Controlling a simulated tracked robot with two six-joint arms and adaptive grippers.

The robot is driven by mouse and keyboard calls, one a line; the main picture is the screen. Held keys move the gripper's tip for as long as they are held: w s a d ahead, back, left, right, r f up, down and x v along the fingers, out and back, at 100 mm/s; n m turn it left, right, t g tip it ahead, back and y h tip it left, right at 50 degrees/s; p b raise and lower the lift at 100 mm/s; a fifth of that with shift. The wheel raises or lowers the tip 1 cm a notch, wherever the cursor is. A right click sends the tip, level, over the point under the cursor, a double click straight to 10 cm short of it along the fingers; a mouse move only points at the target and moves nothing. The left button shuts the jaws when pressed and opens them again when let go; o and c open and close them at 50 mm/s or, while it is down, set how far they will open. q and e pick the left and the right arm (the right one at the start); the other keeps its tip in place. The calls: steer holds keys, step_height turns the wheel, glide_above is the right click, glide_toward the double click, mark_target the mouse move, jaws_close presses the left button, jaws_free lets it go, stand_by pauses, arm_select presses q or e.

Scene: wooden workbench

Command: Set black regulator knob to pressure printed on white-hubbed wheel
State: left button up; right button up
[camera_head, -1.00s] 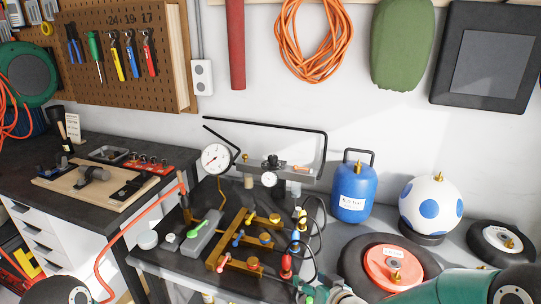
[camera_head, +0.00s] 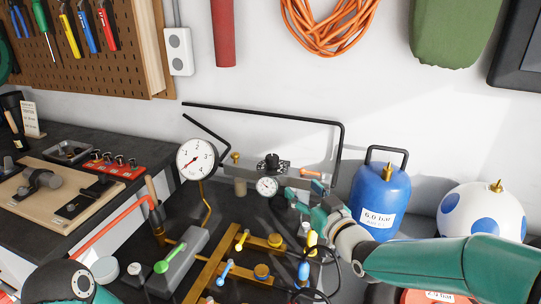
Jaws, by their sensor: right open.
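The black regulator knob (camera_head: 272,162) sits on top of the regulator behind the manifold. A small white gauge (camera_head: 267,187) faces me just below it. My right gripper (camera_head: 293,200) is open and empty, in front of and just below right of the knob, apart from it. The arm comes in from the right. The white-hubbed wheel is out of the current view; it stood at the far right in the earlier frame, its print too small to read. My left gripper is not in view; only part of my left arm shows at bottom left.
A large gauge (camera_head: 196,159) stands left of the regulator. Brass pipes (camera_head: 213,270) with several coloured valves lie in front. A blue tank (camera_head: 379,200) marked 6.0 bar and a blue-spotted white ball (camera_head: 482,212) stand right. A red-hubbed wheel (camera_head: 415,297) shows partly at the bottom.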

mark_target(276, 161)
steer(key=p+x, duration=0.5)
steer(key=x, duration=1.2)
steer(key=shift+a+r, duration=0.1)
steer(key=c, duration=1.2)
steer(key=shift+r+p, duration=0.1)
steer(key=shift+p, duration=0.2)
